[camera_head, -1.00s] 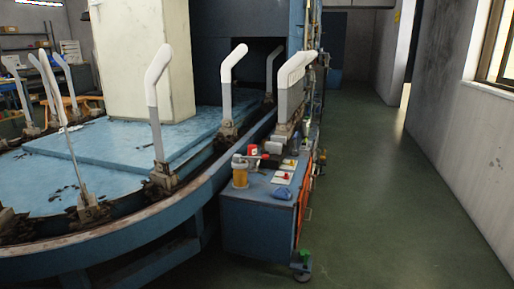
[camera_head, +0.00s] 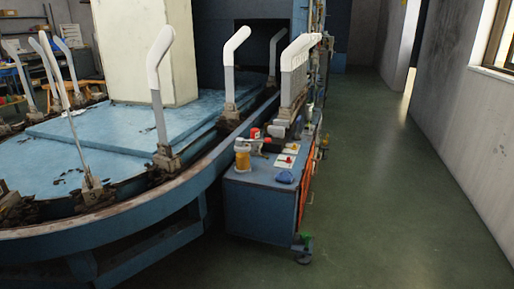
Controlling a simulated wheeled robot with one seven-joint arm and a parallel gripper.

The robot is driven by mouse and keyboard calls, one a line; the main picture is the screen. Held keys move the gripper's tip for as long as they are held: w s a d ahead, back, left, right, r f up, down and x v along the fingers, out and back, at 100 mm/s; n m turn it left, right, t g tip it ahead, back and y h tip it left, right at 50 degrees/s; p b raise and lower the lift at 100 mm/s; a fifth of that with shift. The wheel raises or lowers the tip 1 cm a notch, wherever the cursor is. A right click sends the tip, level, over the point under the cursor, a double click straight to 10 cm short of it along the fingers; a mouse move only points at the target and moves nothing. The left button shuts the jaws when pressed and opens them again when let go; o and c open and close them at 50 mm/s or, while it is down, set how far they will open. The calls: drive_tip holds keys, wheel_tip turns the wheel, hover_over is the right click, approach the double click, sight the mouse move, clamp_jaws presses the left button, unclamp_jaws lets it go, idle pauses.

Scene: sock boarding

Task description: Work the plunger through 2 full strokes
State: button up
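I cannot make out for certain which part is the plunger. A blue cart (camera_head: 262,208) stands beside the curved machine edge and bears small items. On its top are an amber jar (camera_head: 243,158) with a pale lid, a red part (camera_head: 255,133) beside a dark horizontal piece, and white plates with a red knob (camera_head: 289,148). A blue lump (camera_head: 285,177) lies at the near right of the top. My gripper is not in view, so its state does not show.
A blue round machine bed (camera_head: 110,224) with several upright white-topped sock forms (camera_head: 158,62) fills the left. A row of forms (camera_head: 296,66) stands behind the cart. The green floor (camera_head: 385,190) right of the cart is clear up to the grey wall (camera_head: 462,120).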

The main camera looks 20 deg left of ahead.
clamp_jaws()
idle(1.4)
